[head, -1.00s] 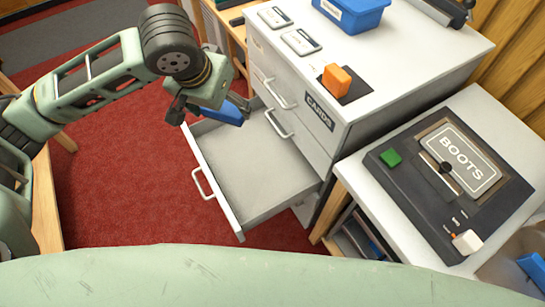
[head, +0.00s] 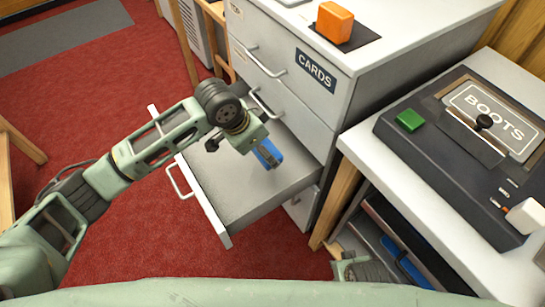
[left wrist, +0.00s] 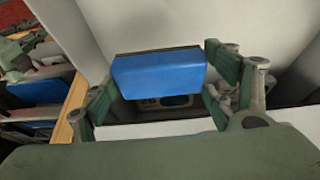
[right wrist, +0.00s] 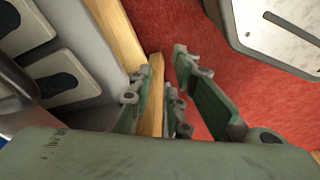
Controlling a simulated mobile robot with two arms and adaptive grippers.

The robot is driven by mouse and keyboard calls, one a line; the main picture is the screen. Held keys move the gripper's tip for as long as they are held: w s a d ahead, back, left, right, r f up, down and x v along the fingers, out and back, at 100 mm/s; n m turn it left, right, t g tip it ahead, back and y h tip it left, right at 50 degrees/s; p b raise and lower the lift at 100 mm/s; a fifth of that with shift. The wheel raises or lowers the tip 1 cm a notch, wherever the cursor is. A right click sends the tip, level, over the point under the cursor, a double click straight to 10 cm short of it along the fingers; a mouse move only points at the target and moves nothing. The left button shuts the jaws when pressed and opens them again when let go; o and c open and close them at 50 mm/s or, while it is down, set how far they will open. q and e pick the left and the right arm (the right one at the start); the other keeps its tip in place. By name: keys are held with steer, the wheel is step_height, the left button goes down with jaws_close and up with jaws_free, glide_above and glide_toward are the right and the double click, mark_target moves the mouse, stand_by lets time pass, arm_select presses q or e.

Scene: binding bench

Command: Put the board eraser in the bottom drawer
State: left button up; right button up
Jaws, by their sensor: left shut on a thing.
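The board eraser, a blue block with a dark edge (left wrist: 158,77), is between the fingers of my left gripper (left wrist: 160,80). In the head view the eraser (head: 268,153) hangs below my left gripper (head: 258,150), above the interior of an open grey drawer (head: 222,190). Some of the drawer floor is hidden by the arm. My right gripper (right wrist: 165,65) is open and empty beside a wooden post; only a piece of it (head: 355,268) shows at the bottom of the head view.
The grey cabinet (head: 390,75) has closed drawers above the open one, one labelled CARDS. An orange block (head: 335,22) is on top. A bench (head: 360,150) with a dark BOOTS machine (head: 440,150) stands right.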

arm_select(q)
step_height(320, 180, down, 7)
steer(key=shift+f+b, duration=0.1)
steer(key=shift+b, duration=0.6)
steer(key=d, duration=0.1)
steer(key=w+d+b, duration=0.1)
steer(key=w+d, duration=0.1)
steer(key=shift+w+d+f, duration=0.2)
steer(key=shift+w+f, duration=0.05)
steer(key=shift+f, duration=0.35)
steer(key=shift+a, duration=0.15)
arm_select(e)
step_height(320, 180, up, 11)
steer(key=w, duration=0.1)
steer(key=shift+w+t, duration=0.3)
steer(key=shift+w, duration=0.05)
arm_select(q)
steer(key=shift+f, duration=0.1)
steer(key=o, duration=1.3)
steer(key=shift+f, duration=0.1)
steer(key=shift+c, duration=0.2)
